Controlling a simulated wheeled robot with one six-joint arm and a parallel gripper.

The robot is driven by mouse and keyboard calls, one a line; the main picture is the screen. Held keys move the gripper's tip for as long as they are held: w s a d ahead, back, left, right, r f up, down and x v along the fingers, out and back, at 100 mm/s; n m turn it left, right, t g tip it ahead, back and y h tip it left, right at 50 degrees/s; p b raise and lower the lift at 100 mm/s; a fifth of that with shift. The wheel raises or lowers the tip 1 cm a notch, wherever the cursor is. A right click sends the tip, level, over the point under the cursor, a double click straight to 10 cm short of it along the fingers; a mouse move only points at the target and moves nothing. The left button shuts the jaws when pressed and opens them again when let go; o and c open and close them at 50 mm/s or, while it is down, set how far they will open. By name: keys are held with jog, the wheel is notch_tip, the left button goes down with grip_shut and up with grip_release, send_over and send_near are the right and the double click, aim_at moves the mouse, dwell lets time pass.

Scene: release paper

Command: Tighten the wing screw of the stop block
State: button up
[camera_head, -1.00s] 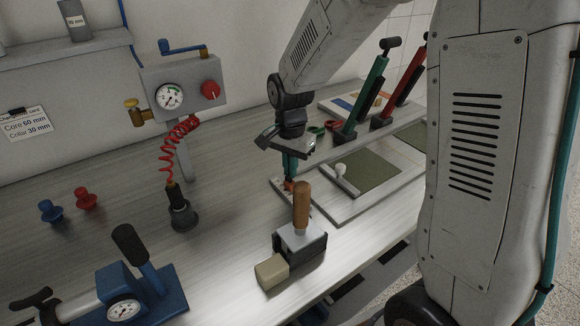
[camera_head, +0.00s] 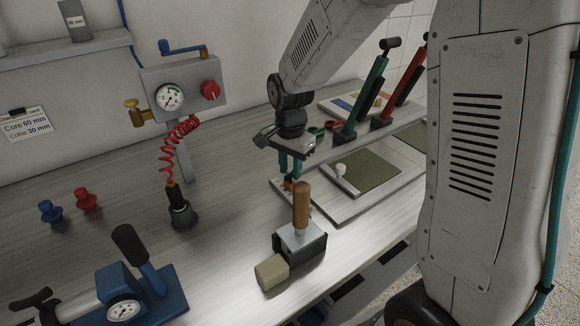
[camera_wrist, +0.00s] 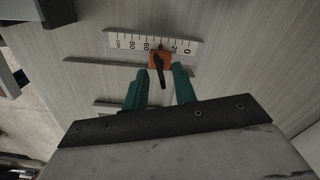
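The stop block is a small orange block (camera_wrist: 153,64) at the white ruler scale (camera_wrist: 125,42) in the wrist view, near the 40 to 60 marks. Its wing screw (camera_wrist: 161,77) is a black lever on top, pointing toward my gripper. In the head view the block (camera_head: 288,186) is small and partly hidden by the fingers. My gripper (camera_wrist: 160,69) has two teal fingers, apart, with the lever's end showing between them. I cannot tell whether either finger touches it. In the head view my gripper (camera_head: 290,174) points down just over the block.
A wooden-handled tool (camera_head: 302,205) stands in front of the block. A gauge box (camera_head: 180,90) with a red coiled hose stands to the left. Clear bench lies between.

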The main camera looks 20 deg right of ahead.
notch_tip(320, 180, up, 8)
jog(key=shift+f, duration=0.1)
jog(key=o, duration=0.7)
jog(key=shift+o, duration=0.5)
jog(key=shift+n, duration=0.5)
jog(key=n, duration=0.3)
jog(key=shift+n, duration=0.4)
jog(key=n, duration=1.3)
jog(key=shift+f, duration=3.95)
